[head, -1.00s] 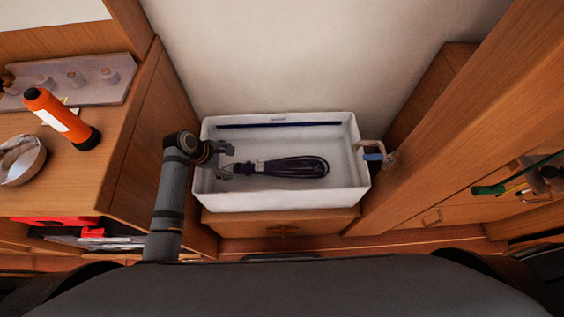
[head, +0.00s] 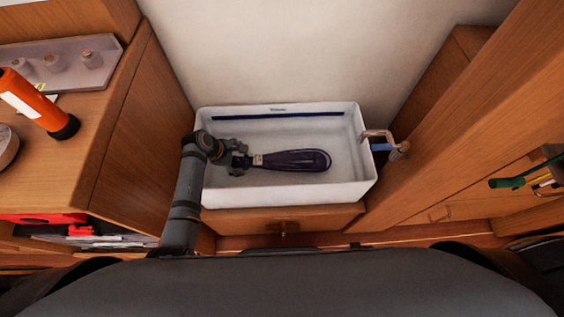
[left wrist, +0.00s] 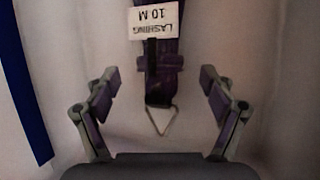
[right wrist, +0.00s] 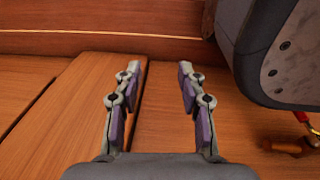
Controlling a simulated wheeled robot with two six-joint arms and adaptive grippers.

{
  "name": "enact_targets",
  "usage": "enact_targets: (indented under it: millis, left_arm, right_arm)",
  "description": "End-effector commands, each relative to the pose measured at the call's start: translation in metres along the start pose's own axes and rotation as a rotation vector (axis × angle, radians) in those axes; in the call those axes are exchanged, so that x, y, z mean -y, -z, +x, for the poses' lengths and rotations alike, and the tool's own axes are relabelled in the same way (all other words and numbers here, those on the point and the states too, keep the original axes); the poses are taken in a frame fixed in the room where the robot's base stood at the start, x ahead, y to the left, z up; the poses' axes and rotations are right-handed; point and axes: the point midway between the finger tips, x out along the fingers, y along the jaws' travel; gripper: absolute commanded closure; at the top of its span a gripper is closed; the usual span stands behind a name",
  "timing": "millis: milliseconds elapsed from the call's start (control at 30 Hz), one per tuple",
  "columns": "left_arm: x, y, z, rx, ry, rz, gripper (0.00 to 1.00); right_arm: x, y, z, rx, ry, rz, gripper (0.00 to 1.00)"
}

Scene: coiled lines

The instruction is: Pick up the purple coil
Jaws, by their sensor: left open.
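The purple coil (head: 295,160) lies in a white bin (head: 285,199), stretched left to right, with its loop at the right end. My left gripper (head: 241,162) is in the bin at the coil's left end. In the left wrist view the gripper (left wrist: 157,85) is open, with the coil's strap (left wrist: 165,65) between and ahead of its fingers, apart from both. The strap bears a white tag (left wrist: 153,22) reading "LASHING 10 M" and ends in a metal triangle ring. My right gripper (right wrist: 157,80) is open and empty over wooden boards, outside the head view.
The bin's walls surround the coil and my left gripper; a dark blue strip runs along the back wall. A wooden counter with an orange flashlight (head: 35,105) stands left. A metal hook-like fitting (head: 385,143) is at the bin's right, beside a wooden panel.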

Motion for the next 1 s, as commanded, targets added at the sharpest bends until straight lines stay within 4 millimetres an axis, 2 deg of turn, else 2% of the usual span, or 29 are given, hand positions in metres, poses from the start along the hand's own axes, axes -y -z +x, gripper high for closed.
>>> enact_targets:
  millis: [33, 133, 433, 1000]
  left_arm:
    - [0.002, -0.001, 0.014, 0.004, 0.001, -0.001, 0.17]
    - [0.002, -0.001, 0.027, 0.001, 0.001, -0.001, 0.17]
    - [0.001, -0.002, 0.031, 0.0, 0.0, 0.0, 0.17]
    - [0.002, -0.001, 0.031, 0.0, 0.0, 0.0, 0.94]
  right_arm:
    - [0.0, 0.006, 0.005, -0.004, 0.0, 0.0, 0.6]
    - [0.001, 0.016, 0.003, -0.008, 0.0, 0.0, 0.6]
    - [0.001, 0.021, -0.001, -0.008, 0.001, 0.0, 0.6]
    - [0.001, 0.022, -0.001, -0.009, 0.0, 0.0, 0.6]
